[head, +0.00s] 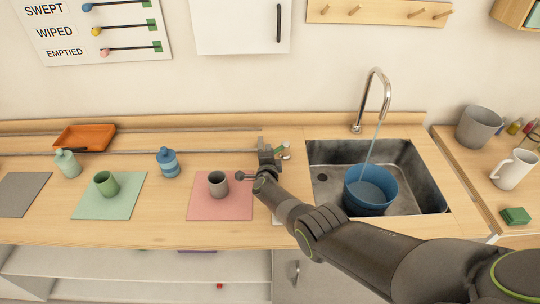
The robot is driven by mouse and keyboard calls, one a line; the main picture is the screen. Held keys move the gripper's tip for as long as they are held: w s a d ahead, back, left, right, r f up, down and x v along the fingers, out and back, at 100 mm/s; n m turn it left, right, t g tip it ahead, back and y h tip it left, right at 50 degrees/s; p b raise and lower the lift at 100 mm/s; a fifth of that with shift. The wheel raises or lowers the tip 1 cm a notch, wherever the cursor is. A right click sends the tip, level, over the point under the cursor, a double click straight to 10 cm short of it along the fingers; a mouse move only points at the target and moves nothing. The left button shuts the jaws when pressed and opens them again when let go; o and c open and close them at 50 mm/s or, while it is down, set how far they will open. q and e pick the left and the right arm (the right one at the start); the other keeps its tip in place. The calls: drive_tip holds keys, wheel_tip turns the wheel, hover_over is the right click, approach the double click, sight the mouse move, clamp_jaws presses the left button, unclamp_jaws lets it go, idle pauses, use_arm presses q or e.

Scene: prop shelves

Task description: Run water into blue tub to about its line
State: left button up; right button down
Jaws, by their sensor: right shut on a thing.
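The blue tub (371,204) stands upright in the right part of the steel sink (326,198). A thin stream of water (369,150) falls from the curved tap (387,88) into it. Water shows inside the tub below the rim; I cannot make out the line. My right gripper (270,157) is on the counter just left of the sink, shut on the small tap lever (281,149), which has a green part and a metal end. The jaws partly hide the lever. My left gripper is not in view.
Left of my right gripper, a grey cup (218,184) stands on a pink mat (221,209). Right of the sink are a grey bin (478,127), a white mug (513,170) and a green sponge (515,216).

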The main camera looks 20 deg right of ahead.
drive_tip(key=shift+w+r, duration=0.1)
drive_tip(key=shift+w, duration=0.05)
idle(0.3)
drive_tip(key=c, duration=1.4)
unclamp_jaws()
